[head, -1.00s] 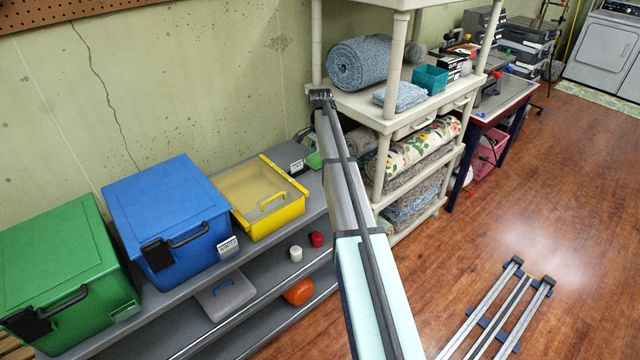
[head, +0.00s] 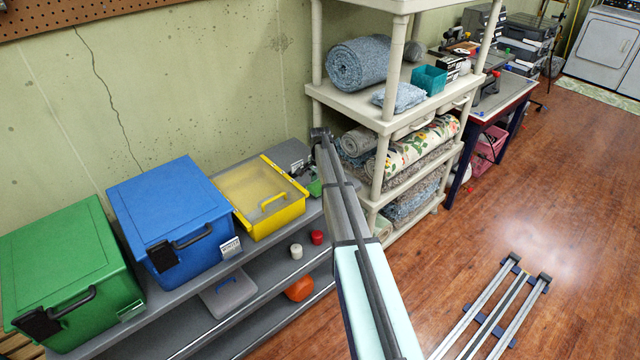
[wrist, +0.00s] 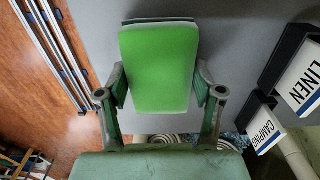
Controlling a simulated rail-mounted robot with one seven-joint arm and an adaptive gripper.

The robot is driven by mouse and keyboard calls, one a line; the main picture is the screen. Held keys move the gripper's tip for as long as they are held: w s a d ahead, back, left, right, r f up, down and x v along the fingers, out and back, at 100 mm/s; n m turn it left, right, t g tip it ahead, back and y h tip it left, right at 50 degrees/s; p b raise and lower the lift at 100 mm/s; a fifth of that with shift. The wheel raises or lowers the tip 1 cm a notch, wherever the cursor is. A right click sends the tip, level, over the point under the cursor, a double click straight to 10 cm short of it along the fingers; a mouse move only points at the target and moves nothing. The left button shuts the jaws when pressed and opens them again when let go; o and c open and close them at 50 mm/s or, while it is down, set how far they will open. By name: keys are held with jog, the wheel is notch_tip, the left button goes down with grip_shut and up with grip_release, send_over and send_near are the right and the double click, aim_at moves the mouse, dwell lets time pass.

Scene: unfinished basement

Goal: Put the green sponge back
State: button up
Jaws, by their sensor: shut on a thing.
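The green sponge (wrist: 160,68) is held between the two fingers of my gripper (wrist: 160,88) in the wrist view. The fingers are shut on its left and right sides. Its broad green face is toward the camera, with a darker layer showing at its far edge. A grey surface lies behind it; I cannot tell whether the sponge touches it. In the head view a small bit of green (head: 315,187) shows beside my arm, at the right end of the grey shelf top (head: 291,152). My arm hides most of the gripper there.
A yellow clear-lidded bin (head: 262,198), a blue bin (head: 170,215) and a green bin (head: 70,270) stand left along the shelf top. A cream rack (head: 350,100) stands close at right. LINEN (wrist: 301,80) and CAMPING (wrist: 265,130) signs are right in the wrist view.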

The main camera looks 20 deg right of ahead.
jog(key=shift+f, duration=0.2)
jog(key=o, duration=1.1)
jog(key=shift+r, duration=0.1)
notch_tip(320, 180, up, 12)
jog(key=b, duration=0.3)
jog(key=shift+r+b, duration=0.15)
jog(key=shift+b, duration=0.25)
